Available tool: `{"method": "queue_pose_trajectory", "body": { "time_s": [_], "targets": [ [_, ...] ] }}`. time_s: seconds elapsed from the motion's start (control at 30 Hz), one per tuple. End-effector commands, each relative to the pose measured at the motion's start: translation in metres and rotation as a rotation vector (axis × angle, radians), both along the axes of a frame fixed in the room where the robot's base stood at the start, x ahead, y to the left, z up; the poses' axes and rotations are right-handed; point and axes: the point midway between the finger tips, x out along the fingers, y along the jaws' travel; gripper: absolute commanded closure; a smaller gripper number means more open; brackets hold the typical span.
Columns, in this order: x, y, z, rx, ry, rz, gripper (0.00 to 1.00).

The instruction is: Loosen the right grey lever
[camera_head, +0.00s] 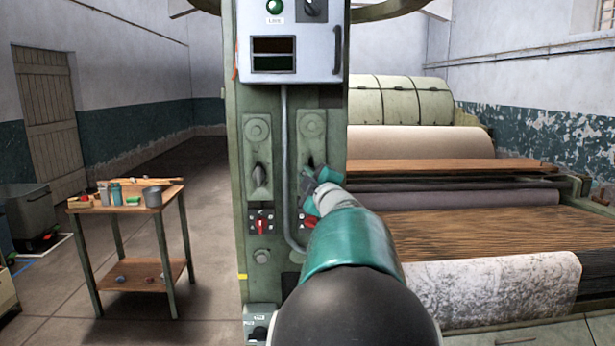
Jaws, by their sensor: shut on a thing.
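A green machine column (240,220) stands in the middle of the head view. The right grey lever (311,162) is mostly hidden behind my gripper (314,180), with only a dark upper part showing. My gripper is at this lever and shut on it. The fingertips are small and partly hidden, so the exact grip and the lever's angle cannot be made out.
A red switch (260,222) sits below the left lever; another is partly covered by my arm. A grey conduit (286,150) runs between the plates. A control box (290,45) is above. A wooden table (115,205) stands left; rollers with fabric (500,285) fill the right.

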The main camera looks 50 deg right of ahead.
Motion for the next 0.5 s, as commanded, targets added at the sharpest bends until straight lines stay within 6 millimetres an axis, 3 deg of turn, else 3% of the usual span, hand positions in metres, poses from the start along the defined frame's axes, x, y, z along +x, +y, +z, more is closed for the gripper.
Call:
{"method": "queue_pose_trajectory", "body": {
  "time_s": [0.13,0.17,0.27,0.5],
  "targets": [
    [-0.0001,0.0002,-0.0003,0.001,0.000,0.000,1.00],
    [-0.0001,0.0002,-0.0003,0.001,0.000,0.000,0.84],
    [-0.0001,0.0002,-0.0002,0.001,0.000,0.000,0.66],
    [0.0000,0.0002,-0.0001,0.001,0.000,0.000,0.66]
  ]
}}
